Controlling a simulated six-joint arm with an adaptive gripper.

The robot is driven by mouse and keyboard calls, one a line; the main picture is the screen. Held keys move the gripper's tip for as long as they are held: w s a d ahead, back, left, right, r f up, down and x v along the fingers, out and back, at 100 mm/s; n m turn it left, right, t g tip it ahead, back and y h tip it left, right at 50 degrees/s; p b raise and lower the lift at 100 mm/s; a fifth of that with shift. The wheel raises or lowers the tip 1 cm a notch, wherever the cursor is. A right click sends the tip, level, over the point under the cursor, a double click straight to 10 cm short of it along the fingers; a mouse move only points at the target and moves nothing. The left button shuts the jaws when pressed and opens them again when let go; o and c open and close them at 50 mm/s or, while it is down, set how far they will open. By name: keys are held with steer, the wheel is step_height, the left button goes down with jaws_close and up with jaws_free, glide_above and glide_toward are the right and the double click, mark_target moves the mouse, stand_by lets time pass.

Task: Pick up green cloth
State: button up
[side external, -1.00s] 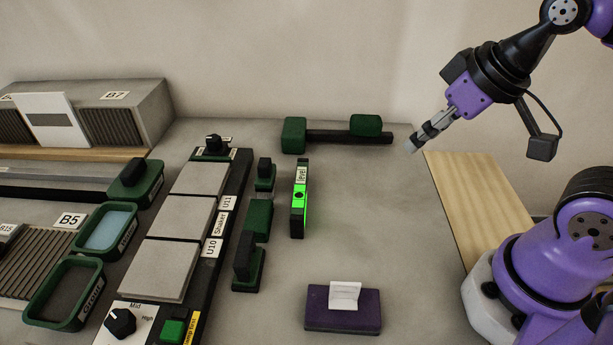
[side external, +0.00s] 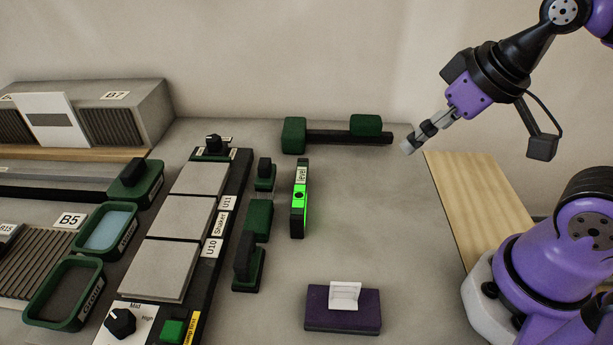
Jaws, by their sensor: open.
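My gripper (side external: 411,146) hangs in the air at the upper right, pointing down and left, with nothing visible between its fingers. I cannot make out a thing that is clearly a green cloth. Dark green pieces stand left of my gripper: a dark bar with a green block (side external: 293,135) at its left end and another green block (side external: 364,125) near its right end. Further left is a column of small green pieces, among them a plain green block (side external: 258,220). My gripper is apart from all of them.
A purple block (side external: 343,319) with a white folded piece lies in front. Tiles (side external: 179,219) rest on the shaker at left, beside the water tray (side external: 132,222) and grout tray (side external: 98,304). The table's right middle is clear.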

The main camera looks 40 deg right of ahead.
steer(key=n+g, duration=0.6)
steer(key=n, duration=0.3)
glide_above(258, 214)
step_height(258, 214, down, 6)
step_height(258, 214, down, 5)
steer(key=shift+a, duration=0.1)
step_height(258, 214, down, 6)
steer(key=shift+r, duration=0.1)
steer(key=c, duration=0.8)
